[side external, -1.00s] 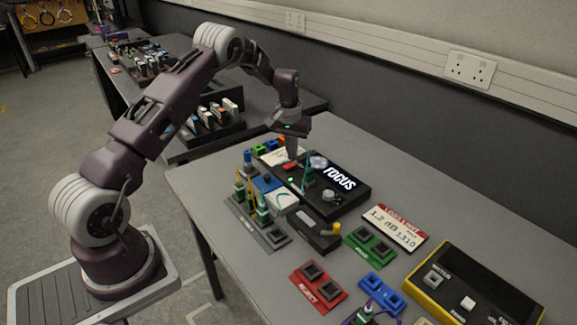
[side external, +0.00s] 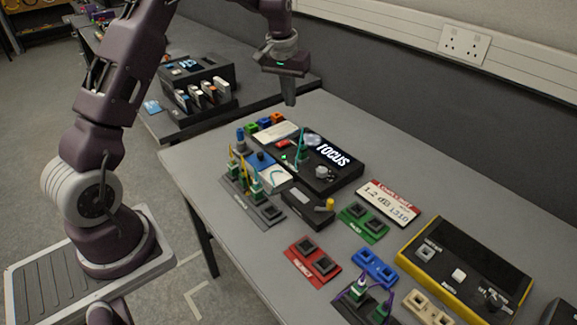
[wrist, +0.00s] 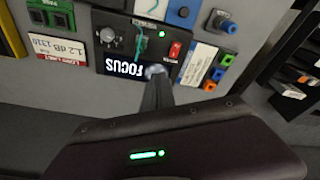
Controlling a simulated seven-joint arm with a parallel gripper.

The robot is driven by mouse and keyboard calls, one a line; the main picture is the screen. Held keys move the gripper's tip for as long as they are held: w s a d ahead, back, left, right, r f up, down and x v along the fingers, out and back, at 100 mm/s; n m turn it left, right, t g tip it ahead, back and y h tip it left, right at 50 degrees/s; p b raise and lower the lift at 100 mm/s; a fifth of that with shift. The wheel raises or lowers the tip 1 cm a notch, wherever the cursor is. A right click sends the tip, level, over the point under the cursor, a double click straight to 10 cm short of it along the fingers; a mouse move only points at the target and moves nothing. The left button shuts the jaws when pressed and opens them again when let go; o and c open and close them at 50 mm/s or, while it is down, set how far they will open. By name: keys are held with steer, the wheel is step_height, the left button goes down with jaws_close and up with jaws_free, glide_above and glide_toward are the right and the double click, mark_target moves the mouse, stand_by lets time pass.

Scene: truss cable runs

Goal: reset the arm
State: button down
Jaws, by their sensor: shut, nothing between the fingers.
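My gripper (side external: 289,100) hangs pointing down above the far side of the table, over the area behind the black FOCUS box. Its fingers are shut with nothing between them. In the wrist view the closed fingers (wrist: 157,92) overlap the lower edge of the FOCUS box (wrist: 125,68) from above. In the side view the FOCUS box (side external: 340,178) lies flat on the table with a knob, a round clear part and a green connector with a teal cable on it. The gripper is clear of the box.
A grey rack (side external: 268,213) with several cabled connectors stands left of the box. Red (side external: 300,268), green (side external: 376,232) and blue (side external: 380,262) socket blocks lie in front, with a yellow-edged tester (side external: 410,250) at right. A wall with sockets (side external: 463,43) runs behind.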

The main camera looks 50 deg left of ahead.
steer(key=s+d+r+m+t, duration=0.2)
steer(key=s+d+r+m, duration=0.1)
steer(key=s+d+r, duration=1.15)
steer(key=s+d+f+m+t, duration=0.1)
steer(key=s+d, duration=0.1)
steer(key=s, duration=0.8)
steer(key=s+d+f+m+t, duration=0.1)
steer(key=s+d, duration=0.2)
steer(key=s, duration=0.7)
steer(key=w+a+g, duration=0.1)
steer(key=w+a, duration=0.4)
steer(key=w, duration=0.5)
steer(key=w+a+g, duration=0.1)
steer(key=w+a, duration=0.3)
steer(key=w, duration=0.6)
steer(key=w+a+f, duration=1.1)
steer(key=a+f, duration=0.2)
steer(key=a, duration=0.2)
steer(key=shift+a+f+g+h, duration=0.2)
steer(key=shift+f+g+h, duration=0.15)
steer(key=shift+g+h, duration=0.05)
steer(key=shift+w+f, duration=0.1)
